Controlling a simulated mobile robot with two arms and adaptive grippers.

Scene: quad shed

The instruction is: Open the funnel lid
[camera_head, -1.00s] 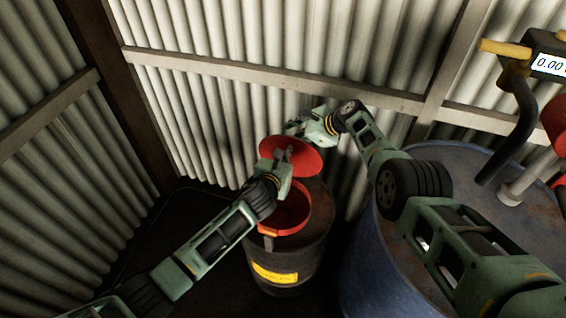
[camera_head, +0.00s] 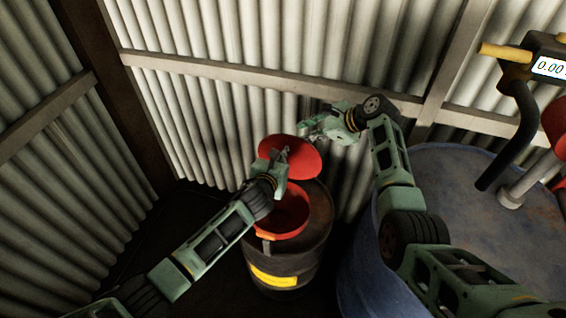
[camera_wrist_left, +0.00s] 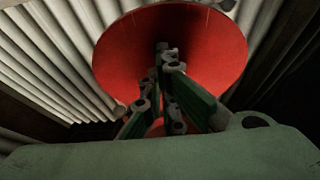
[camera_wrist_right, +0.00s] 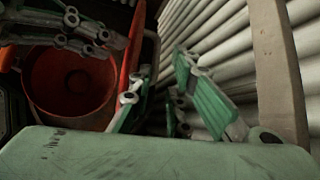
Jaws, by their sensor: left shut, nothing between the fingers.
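The red funnel lid (camera_head: 303,158) stands raised and tilted back over the red funnel (camera_head: 292,215), which sits on a dark drum (camera_head: 310,250) with a yellow label. The funnel's mouth is uncovered. In the left wrist view the lid's inner face (camera_wrist_left: 205,50) fills the upper middle. My left gripper (camera_head: 285,153) is shut and empty in front of that face; I cannot tell whether it touches. My right gripper (camera_head: 302,130) is open just behind the lid's upper edge. In the right wrist view its fingers (camera_wrist_right: 165,80) are apart, with the red lid edge-on beside the left finger.
A large blue drum (camera_head: 470,180) stands at the right, with a pump and digital display (camera_head: 550,68) above it. The corrugated wall (camera_head: 280,95) with its horizontal rail (camera_head: 240,73) is close behind the lid and my right gripper.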

